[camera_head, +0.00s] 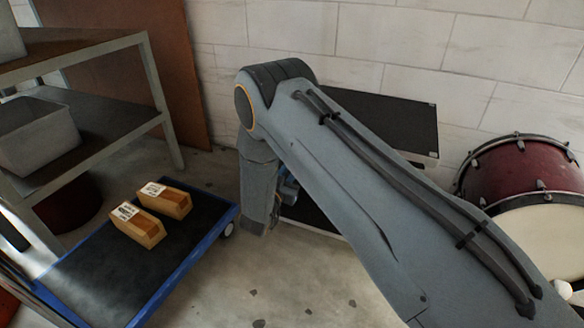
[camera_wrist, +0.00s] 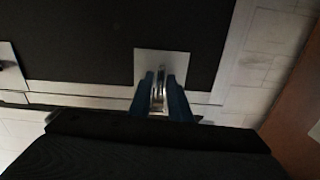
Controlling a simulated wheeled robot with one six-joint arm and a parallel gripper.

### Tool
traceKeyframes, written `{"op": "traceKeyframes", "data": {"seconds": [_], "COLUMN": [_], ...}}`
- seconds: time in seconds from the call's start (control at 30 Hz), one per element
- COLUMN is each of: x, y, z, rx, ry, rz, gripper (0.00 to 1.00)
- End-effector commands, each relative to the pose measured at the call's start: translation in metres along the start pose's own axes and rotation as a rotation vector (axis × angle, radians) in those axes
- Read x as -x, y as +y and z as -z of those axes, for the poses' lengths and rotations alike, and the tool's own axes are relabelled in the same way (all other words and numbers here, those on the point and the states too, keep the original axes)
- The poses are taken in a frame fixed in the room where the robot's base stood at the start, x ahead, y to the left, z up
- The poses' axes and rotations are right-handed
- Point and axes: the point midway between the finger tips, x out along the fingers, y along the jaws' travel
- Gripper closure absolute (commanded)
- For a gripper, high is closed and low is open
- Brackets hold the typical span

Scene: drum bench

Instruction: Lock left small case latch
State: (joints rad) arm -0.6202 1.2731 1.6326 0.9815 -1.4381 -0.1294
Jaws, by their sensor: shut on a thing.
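The small case is black with silver edges; its dark lid (camera_head: 390,118) shows in the camera_head view behind my arm, against the wall. In the camera_wrist view the case face (camera_wrist: 100,35) fills the upper part. A silver latch plate (camera_wrist: 148,60) sits near the case's edge there, and a second latch (camera_wrist: 8,70) shows at the far left edge. My gripper (camera_wrist: 161,82) has its two blue fingers closed around the metal piece of the nearer latch. In the camera_head view my arm hides the latches and most of the gripper.
A blue-edged trolley (camera_head: 95,280) carries two wooden blocks (camera_head: 150,210) at the left. Grey shelving (camera_head: 100,105) stands behind it. A red drum (camera_head: 525,170) stands at the right. A brown board (camera_head: 125,60) leans at the wall. Some floor in front is clear.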

Motion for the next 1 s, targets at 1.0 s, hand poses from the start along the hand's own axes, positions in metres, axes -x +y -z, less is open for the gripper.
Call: {"op": "traceKeyframes", "data": {"seconds": [1.0], "x": [0.053], "y": [-0.001], "z": [0.0], "rx": [0.001], "ry": [-0.002], "rz": [0.003], "gripper": [0.72]}}
